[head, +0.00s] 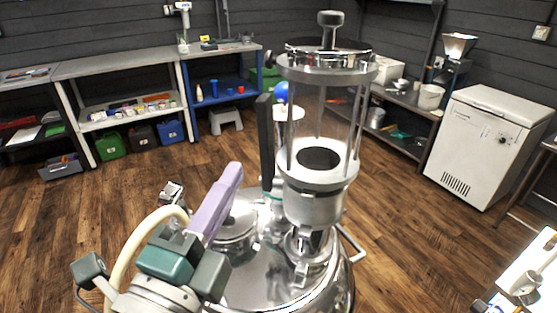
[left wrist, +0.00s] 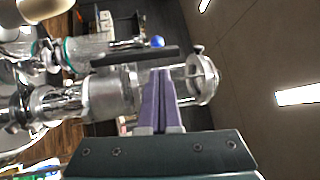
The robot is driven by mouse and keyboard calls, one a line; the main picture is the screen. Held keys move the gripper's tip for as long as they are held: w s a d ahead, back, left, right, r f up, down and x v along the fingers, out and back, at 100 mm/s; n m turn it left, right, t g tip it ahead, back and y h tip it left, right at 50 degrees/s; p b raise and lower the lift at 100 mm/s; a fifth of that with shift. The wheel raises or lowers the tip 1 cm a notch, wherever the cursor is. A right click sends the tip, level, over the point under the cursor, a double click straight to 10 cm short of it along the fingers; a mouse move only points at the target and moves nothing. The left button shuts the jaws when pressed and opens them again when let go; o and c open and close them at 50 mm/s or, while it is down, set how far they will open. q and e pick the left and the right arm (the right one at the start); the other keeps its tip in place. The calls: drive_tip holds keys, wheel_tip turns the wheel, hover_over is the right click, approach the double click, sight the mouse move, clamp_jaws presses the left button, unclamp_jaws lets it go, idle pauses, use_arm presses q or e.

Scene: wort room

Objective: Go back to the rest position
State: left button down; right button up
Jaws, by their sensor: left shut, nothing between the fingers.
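My left gripper (head: 234,168) reaches in from the bottom left of the head view, its purple fingers pointing up and away. The fingers are shut with nothing between them. They stand in front of the steel vessel (head: 262,278) and left of the glass cylinder (head: 325,110) mounted on it. In the left wrist view the shut purple fingers (left wrist: 160,72) overlap the cylinder assembly (left wrist: 110,92), which lies sideways in that picture. I cannot tell whether they touch it. My right gripper is not in view.
A grey bench (head: 110,66) and a blue shelf unit (head: 225,90) stand along the back left. A white chest machine (head: 487,145) stands at the right. A bright tabletop (head: 535,255) cuts the bottom right corner. Wooden floor (head: 120,190) is clear at the left.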

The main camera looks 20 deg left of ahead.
use_arm(q)
drive_tip(key=s+f+n+g+h, duration=0.3)
drive_tip(key=s+f+n+g, duration=0.35)
drive_tip(key=n+g, duration=0.2)
drive_tip(key=s+n+g+y, duration=0.1)
drive_tip(key=s+n+g, duration=0.6)
drive_tip(key=s, duration=0.4)
wheel_tip(320, 180, up, 26)
drive_tip(key=g+p, duration=0.1)
drive_tip(key=p, duration=2.4)
drive_tip(key=shift+a, duration=0.4)
drive_tip(key=shift+s+m, duration=0.1)
drive_tip(key=shift+m, duration=0.15)
drive_tip(key=shift+a, duration=0.1)
